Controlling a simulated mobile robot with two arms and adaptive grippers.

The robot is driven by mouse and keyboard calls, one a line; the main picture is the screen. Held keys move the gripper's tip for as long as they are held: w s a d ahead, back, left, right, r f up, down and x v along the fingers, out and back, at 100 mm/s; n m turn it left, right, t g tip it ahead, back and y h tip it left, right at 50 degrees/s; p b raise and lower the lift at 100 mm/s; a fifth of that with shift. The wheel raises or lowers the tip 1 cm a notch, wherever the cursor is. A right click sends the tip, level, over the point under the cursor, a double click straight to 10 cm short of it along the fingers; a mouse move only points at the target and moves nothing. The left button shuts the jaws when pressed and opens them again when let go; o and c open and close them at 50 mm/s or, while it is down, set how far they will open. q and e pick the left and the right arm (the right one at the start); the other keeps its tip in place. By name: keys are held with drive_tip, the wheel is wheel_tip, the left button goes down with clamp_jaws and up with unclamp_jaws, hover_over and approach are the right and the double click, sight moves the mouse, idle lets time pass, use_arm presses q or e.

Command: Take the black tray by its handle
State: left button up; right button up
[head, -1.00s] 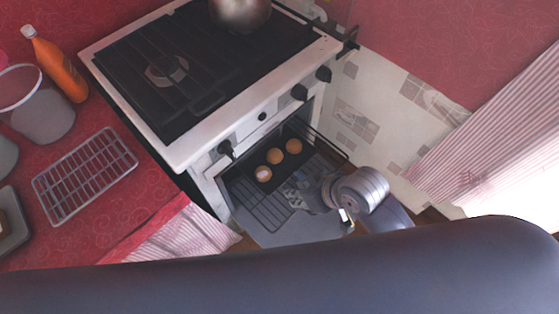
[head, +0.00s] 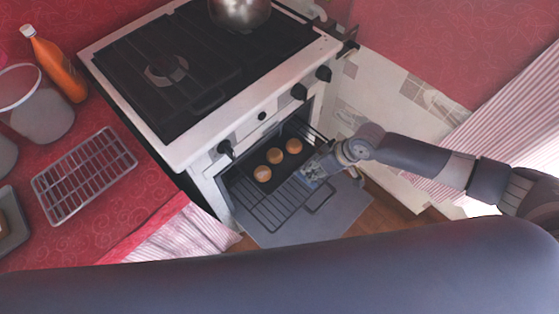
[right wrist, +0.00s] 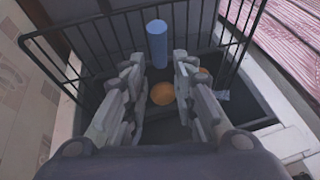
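The black tray (head: 282,167) lies in the open oven with three round golden buns (head: 293,146) on it. Tray and buns also show in the right wrist view. My right gripper (head: 312,171) is above the tray's right side, beyond this loop. In the right wrist view its fingers (right wrist: 158,105) are apart with nothing held between them, and a bun shows past the gap. My left gripper is not in view.
The wire oven rack (head: 262,208) sits by the tray. The lowered oven door (head: 345,212) is in front. The stove (head: 195,145) carries a metal pot (head: 238,12). The red counter at left holds a cooling rack (head: 84,178), bottle and grey container.

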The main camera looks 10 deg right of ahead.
sight(303, 177)
drive_tip(key=shift+x, duration=3.9)
drive_tip(key=shift+s+d, duration=0.1)
clamp_jaws()
